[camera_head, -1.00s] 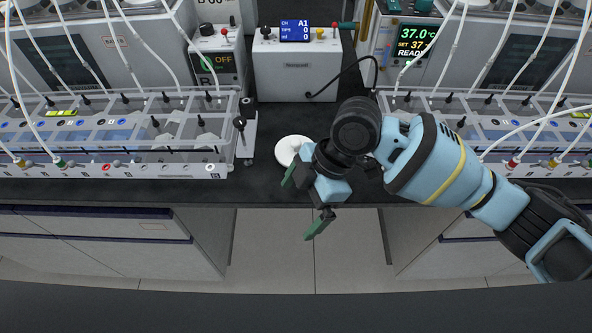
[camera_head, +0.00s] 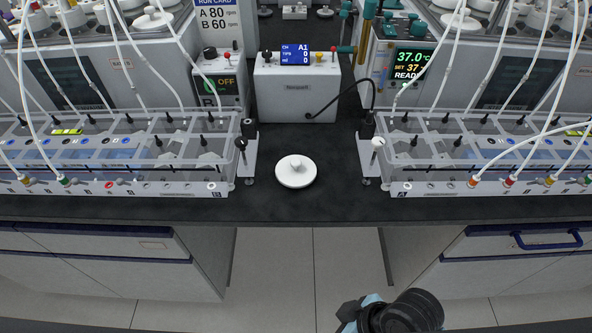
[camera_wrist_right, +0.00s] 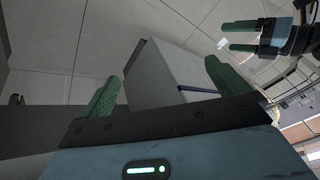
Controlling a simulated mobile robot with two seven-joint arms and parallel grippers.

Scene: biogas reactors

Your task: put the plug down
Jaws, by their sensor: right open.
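A white round plug with a small knob on top (camera_head: 295,171) lies flat on the dark bench top (camera_head: 330,150), in the gap between the two reactor racks. Nothing touches it. My right gripper (camera_wrist_right: 163,92) is open and empty in the right wrist view, its green fingers wide apart, facing the floor and a cabinet. In the head view only part of my right wrist shows at the bottom edge, away from the plug. My left gripper (camera_wrist_right: 243,37) shows at the upper right of the wrist view, its green fingers apart with nothing between them.
Clear racks with tubes and bottles stand left (camera_head: 110,155) and right (camera_head: 480,150) of the plug. A grey pump box with a blue display (camera_head: 296,85) stands behind it, with a black cable at its right. The bench around the plug is clear.

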